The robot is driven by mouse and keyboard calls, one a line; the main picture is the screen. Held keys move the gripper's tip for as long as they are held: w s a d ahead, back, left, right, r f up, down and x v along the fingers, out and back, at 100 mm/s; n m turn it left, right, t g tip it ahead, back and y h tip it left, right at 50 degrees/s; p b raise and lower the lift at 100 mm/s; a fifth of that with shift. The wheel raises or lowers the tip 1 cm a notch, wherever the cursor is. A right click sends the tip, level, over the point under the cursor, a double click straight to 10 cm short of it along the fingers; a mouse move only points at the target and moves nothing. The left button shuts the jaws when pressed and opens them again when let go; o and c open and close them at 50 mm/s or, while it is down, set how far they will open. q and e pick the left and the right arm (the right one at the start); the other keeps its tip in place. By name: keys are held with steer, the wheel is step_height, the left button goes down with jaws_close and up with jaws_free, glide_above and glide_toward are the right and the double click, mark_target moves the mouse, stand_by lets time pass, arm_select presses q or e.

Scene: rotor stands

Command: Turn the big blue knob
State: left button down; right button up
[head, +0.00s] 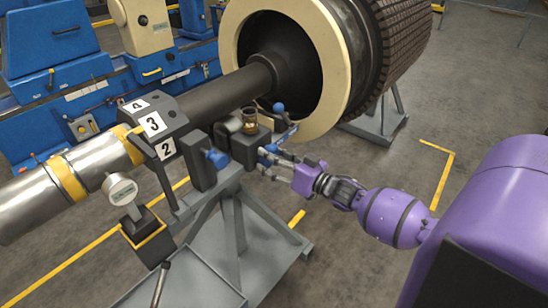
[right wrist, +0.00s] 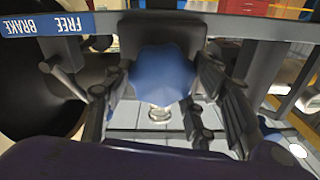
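The big blue knob (right wrist: 160,75) is lobed and sits on a dark block, filling the middle of the right wrist view. In the head view only a bit of blue (head: 271,148) shows by the fingertips. My right gripper (head: 265,160) is open at the block's front side. In the right wrist view its fingers (right wrist: 155,95) stand on both sides of the knob, with a gap on the left; contact on the right is unclear. My left gripper is not in view.
A second blue knob (head: 215,160) sits left on the same stand. A blue FREE/BRAKE plate (right wrist: 48,25) and a blue ball-ended lever (head: 278,107) are close by. The large rotor (head: 345,60) stands behind. Floor at the right is clear.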

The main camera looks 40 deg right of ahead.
steer(key=shift+c, duration=1.1)
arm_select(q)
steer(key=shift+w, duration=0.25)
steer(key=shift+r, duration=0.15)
arm_select(e)
steer(key=shift+n, duration=0.3)
arm_select(q)
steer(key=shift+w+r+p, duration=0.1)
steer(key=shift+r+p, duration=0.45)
steer(key=shift+p, duration=0.1)
arm_select(e)
steer(key=shift+r+n, duration=0.15)
steer(key=shift+n, duration=3.85)
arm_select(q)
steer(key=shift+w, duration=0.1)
